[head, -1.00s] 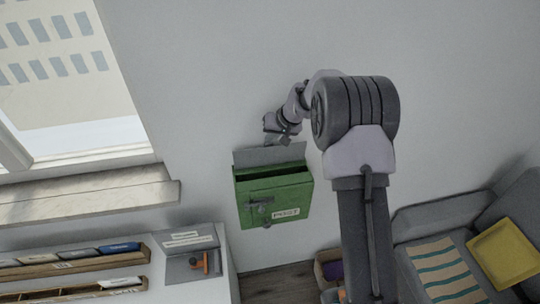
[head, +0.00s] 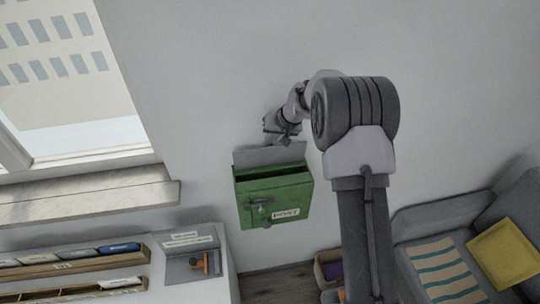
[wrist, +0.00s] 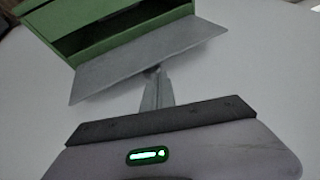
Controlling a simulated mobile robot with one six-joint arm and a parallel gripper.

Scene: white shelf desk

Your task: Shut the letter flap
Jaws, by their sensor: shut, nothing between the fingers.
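The green post box (head: 275,200) hangs on the white wall, and its upper part shows in the wrist view (wrist: 62,22). Its grey letter flap (head: 268,156) stands raised behind the open slot, and the dark opening is visible. In the wrist view the flap (wrist: 150,62) is a grey plate beyond my fingers. My gripper (head: 283,140) is at the flap's upper edge, on its right half. In the wrist view my gripper (wrist: 153,74) is shut and empty, its tips at or very near the flap's edge. I cannot tell whether they touch.
A window with a sill (head: 90,195) is at the left. Below it a white shelf desk (head: 215,288) holds wooden trays and a grey panel with an orange handle. A grey sofa (head: 415,222) with a yellow cushion (head: 503,252) is at the right. The wall above the box is bare.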

